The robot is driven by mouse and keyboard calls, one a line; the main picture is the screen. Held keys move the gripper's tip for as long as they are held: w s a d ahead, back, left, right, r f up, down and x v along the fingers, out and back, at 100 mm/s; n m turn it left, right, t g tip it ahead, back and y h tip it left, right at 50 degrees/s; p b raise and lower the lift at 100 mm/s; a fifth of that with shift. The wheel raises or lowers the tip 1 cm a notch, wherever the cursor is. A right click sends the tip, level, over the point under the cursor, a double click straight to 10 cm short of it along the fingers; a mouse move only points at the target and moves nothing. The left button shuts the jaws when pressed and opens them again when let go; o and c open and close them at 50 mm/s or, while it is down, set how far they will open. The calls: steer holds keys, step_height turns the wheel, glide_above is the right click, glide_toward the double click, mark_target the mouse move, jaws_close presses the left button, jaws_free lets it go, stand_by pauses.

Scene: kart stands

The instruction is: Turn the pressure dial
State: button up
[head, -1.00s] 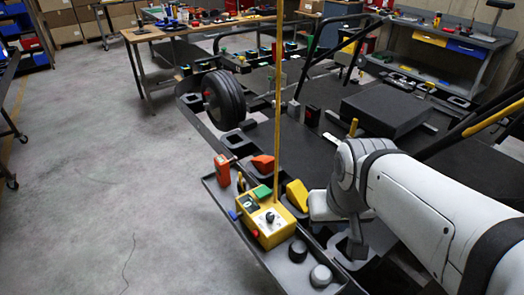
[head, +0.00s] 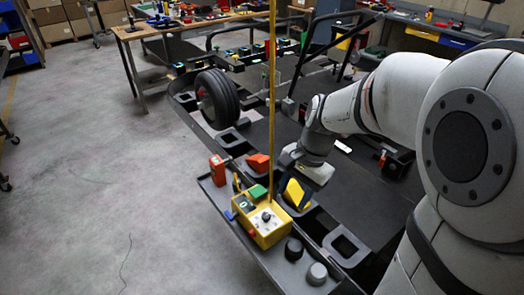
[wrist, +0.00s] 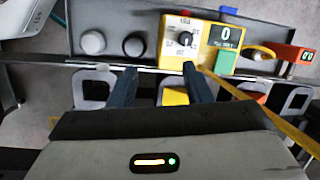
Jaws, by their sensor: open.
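A yellow control box (head: 262,226) stands on the tray at the front edge of the kart stand. Its dark round dial (head: 267,216) is on the top face, and it also shows in the wrist view (wrist: 187,38) with printed markings around it. Beside the dial, a display (wrist: 226,37) reads 0. My gripper (wrist: 160,70) is open and empty. In the head view my gripper is right of the box, near a yellow wedge-shaped block (head: 297,195).
A black knob (head: 293,249) and a grey knob (head: 317,273) sit on the tray beside the box. A red-orange device (head: 218,170) stands at its other end. A thin yellow pole (head: 272,90) rises near the box. A black wheel (head: 217,98) is further back. The floor at left is clear.

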mark_target(266, 215)
steer(key=w+a+f+m, duration=0.1)
steer(key=f, duration=0.2)
steer(key=w+a+f+m+g, duration=0.1)
steer(key=a+f, duration=0.1)
steer(key=f, duration=0.2)
steer(key=w+a+f+m+y, duration=0.1)
steer(key=a+f+m, duration=0.1)
steer(key=f, duration=0.1)
steer(key=shift+a+f+p, duration=0.15)
steer(key=shift+a+p, duration=0.1)
steer(key=shift+p, duration=0.1)
steer(key=shift+c, duration=0.5)
steer(key=shift+s, duration=0.1)
steer(key=c, duration=0.9)
